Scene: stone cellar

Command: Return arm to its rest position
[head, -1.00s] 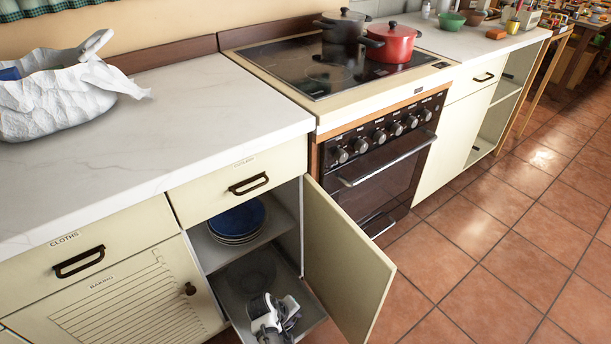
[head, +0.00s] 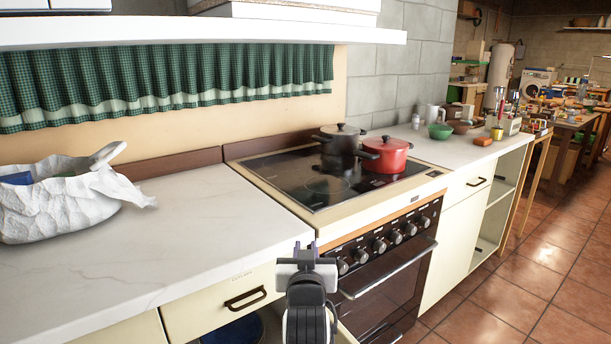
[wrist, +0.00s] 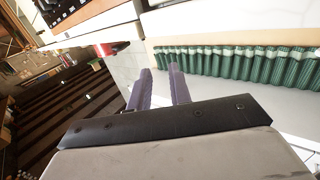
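My gripper (head: 306,246) is raised in front of the counter edge, just left of the oven front, fingers pointing up in the head view. Its two purple fingers also show in the wrist view (wrist: 160,70), with a gap between them and nothing held. The gripper is apart from the counter and stove as far as I can see. My forearm below it hides part of the cabinet front.
A white counter (head: 200,225) holds a crumpled white bag (head: 60,210). The stove (head: 300,186) carries a dark pot (head: 338,143) and a red pot (head: 386,155). Blue plates (head: 235,330) show in the cupboard below. A shelf (head: 200,32) hangs above. Tiled floor (head: 500,290) is clear at right.

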